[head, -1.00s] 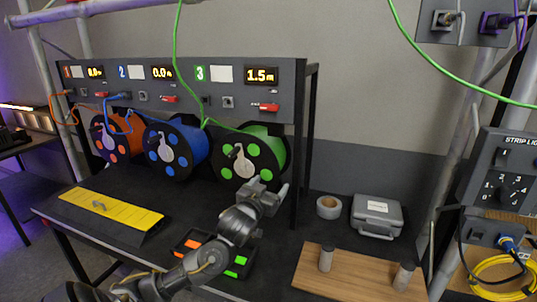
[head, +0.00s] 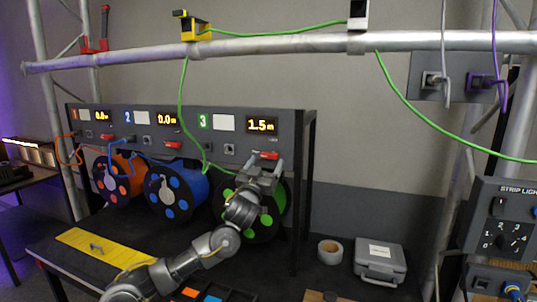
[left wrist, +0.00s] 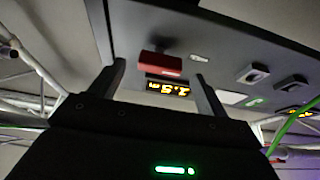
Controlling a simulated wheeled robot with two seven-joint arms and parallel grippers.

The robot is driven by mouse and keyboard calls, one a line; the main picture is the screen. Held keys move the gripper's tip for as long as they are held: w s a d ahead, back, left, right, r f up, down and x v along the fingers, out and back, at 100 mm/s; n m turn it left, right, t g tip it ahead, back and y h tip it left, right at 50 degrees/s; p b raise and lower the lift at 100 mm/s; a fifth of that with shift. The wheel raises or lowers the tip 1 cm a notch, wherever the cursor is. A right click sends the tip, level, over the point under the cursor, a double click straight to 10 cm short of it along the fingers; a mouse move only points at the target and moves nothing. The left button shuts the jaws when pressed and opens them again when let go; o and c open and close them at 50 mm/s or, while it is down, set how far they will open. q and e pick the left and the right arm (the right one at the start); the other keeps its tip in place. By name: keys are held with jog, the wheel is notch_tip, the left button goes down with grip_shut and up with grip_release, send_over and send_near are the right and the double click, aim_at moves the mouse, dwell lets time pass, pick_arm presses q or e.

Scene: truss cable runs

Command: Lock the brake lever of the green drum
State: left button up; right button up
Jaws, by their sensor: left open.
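The green drum (head: 266,220) is the rightmost of the reels under the panel, with a black flange and green discs. My left arm hides much of its front. Its red brake lever (head: 268,155) is on the panel below the display reading 1.5 m. My left gripper (head: 262,164) is open just below this lever, its fingers pointing up at the panel. In the left wrist view the red lever (left wrist: 160,64) appears between the two spread fingers, beyond their tips, with no contact visible. My right gripper is not in view.
The blue drum (head: 176,193) and orange drum (head: 118,182) stand to the left, with their own red levers above. A green cable (head: 184,110) runs from the drum up to the truss tube (head: 290,43). A grey case (head: 380,260) and tape roll (head: 330,252) lie right.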

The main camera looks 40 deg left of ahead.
aim_at(270, 155)
pick_arm(q)
jog(key=shift+p+x, duration=0.4)
jog(key=shift+x, duration=1.05)
jog(key=shift+c, duration=0.2)
jog(key=c, duration=0.9)
